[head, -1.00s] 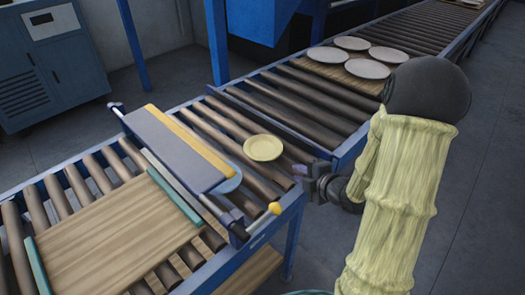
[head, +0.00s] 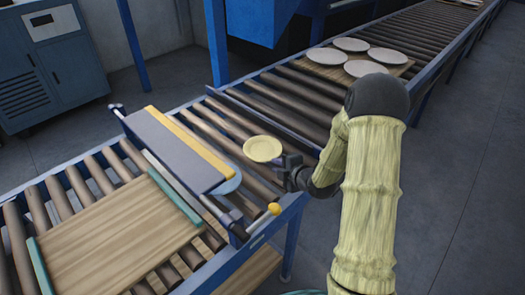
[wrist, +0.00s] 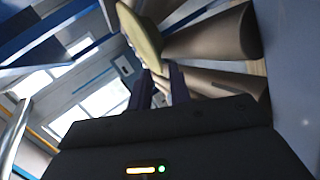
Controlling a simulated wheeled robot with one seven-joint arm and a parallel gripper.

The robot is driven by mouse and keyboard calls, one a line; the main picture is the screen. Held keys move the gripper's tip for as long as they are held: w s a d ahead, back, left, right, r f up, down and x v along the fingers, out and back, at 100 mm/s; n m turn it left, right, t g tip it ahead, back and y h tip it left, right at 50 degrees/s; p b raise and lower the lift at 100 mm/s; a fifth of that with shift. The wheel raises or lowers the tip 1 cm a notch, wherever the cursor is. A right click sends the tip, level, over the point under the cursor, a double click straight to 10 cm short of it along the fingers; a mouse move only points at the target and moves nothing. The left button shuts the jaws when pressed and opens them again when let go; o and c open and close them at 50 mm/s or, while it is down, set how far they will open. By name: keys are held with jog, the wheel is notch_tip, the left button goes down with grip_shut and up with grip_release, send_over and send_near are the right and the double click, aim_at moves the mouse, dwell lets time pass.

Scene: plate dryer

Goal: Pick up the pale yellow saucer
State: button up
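The pale yellow saucer (head: 262,149) lies on the brown rollers of the near conveyor, right of the grey and yellow bar. My gripper (head: 284,161) is at the saucer's right, near edge, low over the rollers. In the wrist view the saucer (wrist: 140,32) shows nearly edge-on, just beyond my fingertips (wrist: 160,76). The fingers stand apart, with the saucer's rim close to the gap between them. I cannot tell whether they touch the rim.
A grey bar with a yellow strip (head: 178,150) crosses the conveyor; a pale blue plate (head: 230,184) shows partly under it. A wooden board (head: 115,240) lies at the near left. Several pale plates (head: 366,68) sit on a board farther back. The blue side rail (head: 270,228) runs along the near edge.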

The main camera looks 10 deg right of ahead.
aim_at(269, 161)
jog(key=shift+w+a+f, duration=0.2)
jog(key=shift+w, duration=0.2)
jog(key=shift+p+x, duration=0.45)
jog(key=shift+x, duration=2.15)
jog(key=shift+w+d+r, duration=0.1)
jog(key=shift+r, duration=0.05)
grip_shut()
